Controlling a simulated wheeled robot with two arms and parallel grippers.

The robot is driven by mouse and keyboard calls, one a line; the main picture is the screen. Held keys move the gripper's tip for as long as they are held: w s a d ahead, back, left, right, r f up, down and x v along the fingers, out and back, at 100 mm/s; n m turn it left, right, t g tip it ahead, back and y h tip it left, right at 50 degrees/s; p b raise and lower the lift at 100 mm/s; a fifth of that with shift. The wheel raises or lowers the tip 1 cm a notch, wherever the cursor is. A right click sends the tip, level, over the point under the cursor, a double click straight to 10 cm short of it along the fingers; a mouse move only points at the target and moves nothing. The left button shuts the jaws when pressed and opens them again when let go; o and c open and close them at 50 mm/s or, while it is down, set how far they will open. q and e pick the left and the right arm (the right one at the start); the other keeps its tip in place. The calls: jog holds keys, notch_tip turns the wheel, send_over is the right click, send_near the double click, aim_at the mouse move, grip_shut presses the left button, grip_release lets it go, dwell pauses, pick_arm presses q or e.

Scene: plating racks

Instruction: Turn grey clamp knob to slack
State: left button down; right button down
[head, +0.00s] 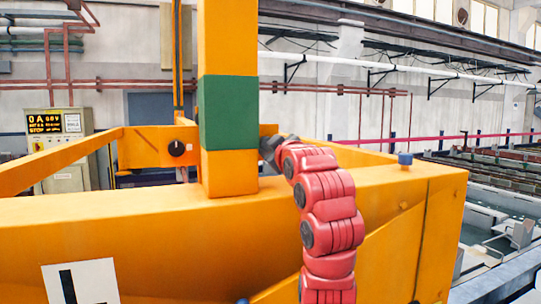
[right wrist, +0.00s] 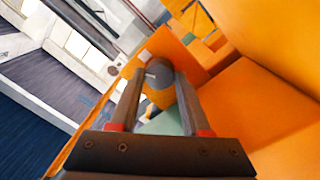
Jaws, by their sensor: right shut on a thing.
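In the right wrist view, a round grey knob (right wrist: 161,84) with a small pale mark sits against orange metal. My right gripper (right wrist: 158,80) is shut on this knob, with one finger on each side. In the head view, my red right arm rises in front of the orange beam and its dark wrist end reaches the post's right edge; the gripper itself is hidden there. A dark round knob (head: 177,148) with a white mark shows on an orange plate left of the post. I cannot tell whether it is the same knob. My left gripper is not in view.
The orange post (head: 228,40) with a green band (head: 228,112) stands close beside my right wrist. A wide orange beam (head: 120,235) crosses the front. A blue knob (head: 405,158) tops its right end. A control cabinet (head: 62,140) stands at left; tanks lie right.

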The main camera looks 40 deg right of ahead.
jog(key=n+b, duration=0.1)
jog(key=n, duration=0.2)
jog(key=shift+f, duration=0.1)
jog(key=n+b, duration=0.1)
jog(key=n, duration=0.2)
jog(key=shift+d+n+y, duration=0.1)
jog(key=shift+n+y, duration=0.2)
jog(key=shift+n, duration=0.1)
jog(key=n, duration=0.3)
jog(key=n+b, duration=0.1)
jog(key=n, duration=0.2)
jog(key=shift+t+y, duration=0.3)
jog(key=c, duration=0.6)
grip_release()
jog(key=shift+c, duration=0.2)
